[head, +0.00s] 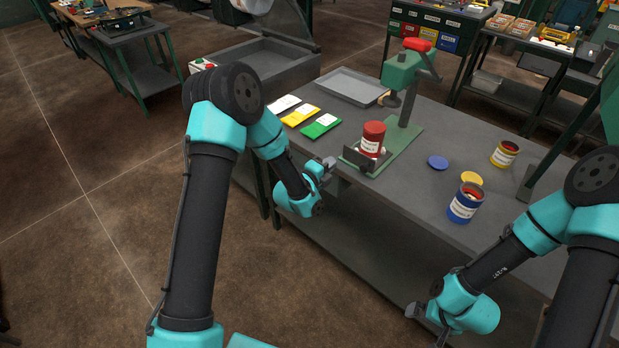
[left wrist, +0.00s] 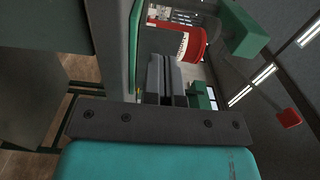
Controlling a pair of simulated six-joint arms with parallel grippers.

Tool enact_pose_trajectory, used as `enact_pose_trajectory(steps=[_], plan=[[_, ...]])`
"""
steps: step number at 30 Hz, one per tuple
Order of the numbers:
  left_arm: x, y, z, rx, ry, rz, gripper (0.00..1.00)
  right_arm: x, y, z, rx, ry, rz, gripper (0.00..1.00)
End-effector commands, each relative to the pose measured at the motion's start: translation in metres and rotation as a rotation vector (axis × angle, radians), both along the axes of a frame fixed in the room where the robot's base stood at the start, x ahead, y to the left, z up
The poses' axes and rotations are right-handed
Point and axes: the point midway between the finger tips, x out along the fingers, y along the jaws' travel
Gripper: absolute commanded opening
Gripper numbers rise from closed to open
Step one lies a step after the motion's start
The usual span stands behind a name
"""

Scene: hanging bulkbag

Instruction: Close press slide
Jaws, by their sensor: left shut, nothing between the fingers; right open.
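The green press (head: 402,72) with a red-ended lever stands on the grey bench. A red can (head: 372,138) with a white label stands at the front of its green base (head: 400,148). A dark slide plate (head: 358,160) shows at the can's front, sticking out near the bench edge. My left gripper (head: 328,163) is shut and empty, just left of this plate; I cannot tell if they touch. In the left wrist view, the shut fingers (left wrist: 172,80) point toward the red can (left wrist: 178,40), with the press head (left wrist: 245,32) beside it. My right gripper (head: 425,322) is open, low before the bench.
On the bench (head: 420,195), right of the press, are a blue lid (head: 437,162), a yellow lid (head: 471,178), an open blue can (head: 465,203) and a yellow can (head: 504,154). Left are colored packets (head: 320,126) and a grey tray (head: 350,86).

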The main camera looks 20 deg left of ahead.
Motion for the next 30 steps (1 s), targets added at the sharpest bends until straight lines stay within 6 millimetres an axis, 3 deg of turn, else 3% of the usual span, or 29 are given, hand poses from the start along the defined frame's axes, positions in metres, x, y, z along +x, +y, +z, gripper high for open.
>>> enact_pose_trajectory(steps=[6, 13, 30], plan=[[-0.04, 0.019, 0.0, -0.001, 0.004, 0.002, 0.0, 0.0, 0.0, 0.0, 0.0, 0.0, -0.001, 1.0], [-0.072, 0.034, 0.0, 0.0, 0.002, 0.001, 0.0, 0.0, 0.0, 0.0, 0.0, 0.0, -0.001, 1.0], [-0.084, 0.033, -0.001, -0.003, 0.0, -0.001, 0.0, 0.0, 0.0, 0.0, 0.0, 0.0, -0.001, 1.0]])
